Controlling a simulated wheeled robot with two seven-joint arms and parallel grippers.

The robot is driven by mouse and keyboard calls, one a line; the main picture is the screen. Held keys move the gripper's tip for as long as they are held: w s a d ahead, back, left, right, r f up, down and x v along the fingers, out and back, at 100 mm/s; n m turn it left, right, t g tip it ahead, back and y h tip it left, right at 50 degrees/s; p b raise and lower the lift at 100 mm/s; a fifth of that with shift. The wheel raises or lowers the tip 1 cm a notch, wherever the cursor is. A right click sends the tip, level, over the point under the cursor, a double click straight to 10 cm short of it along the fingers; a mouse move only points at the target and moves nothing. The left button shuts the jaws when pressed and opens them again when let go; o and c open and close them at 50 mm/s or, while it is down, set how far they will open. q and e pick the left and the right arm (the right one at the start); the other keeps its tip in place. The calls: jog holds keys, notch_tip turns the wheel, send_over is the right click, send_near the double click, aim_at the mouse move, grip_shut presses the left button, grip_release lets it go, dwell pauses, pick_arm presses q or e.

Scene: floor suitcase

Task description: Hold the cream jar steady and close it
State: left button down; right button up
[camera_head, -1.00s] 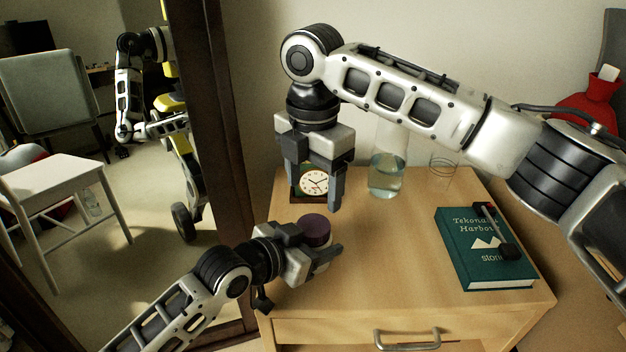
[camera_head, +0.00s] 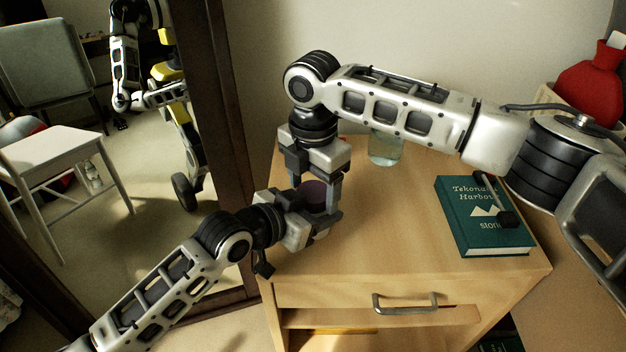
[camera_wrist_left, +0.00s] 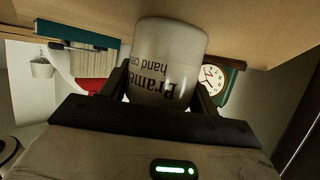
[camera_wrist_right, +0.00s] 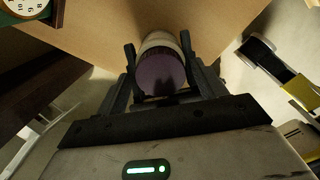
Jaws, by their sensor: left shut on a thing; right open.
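The cream jar stands upright on the wooden nightstand top near its left edge. Its white body with black lettering fills the left wrist view (camera_wrist_left: 170,60). Its dark purple lid (camera_head: 313,194) is on top and also shows in the right wrist view (camera_wrist_right: 161,74). My left gripper (camera_head: 312,225) comes in low from the left and is shut on the jar body. My right gripper (camera_head: 317,200) points down from above, its open fingers on either side of the lid. In the right wrist view its fingers (camera_wrist_right: 160,60) look apart from the lid. Whether the lid is fully seated cannot be told.
A teal book (camera_head: 484,218) with a dark object on it lies at the right of the nightstand (camera_head: 390,240). A glass vessel (camera_head: 385,148) stands behind my right arm. A clock (camera_wrist_right: 22,8) is near the jar. A dark-framed mirror (camera_head: 205,110) stands at left. The middle top is clear.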

jog(key=c, duration=1)
jog(key=m, duration=0.6)
jog(key=shift+m, duration=0.4)
jog(key=o, duration=1.1)
jog(key=shift+r, duration=2.25)
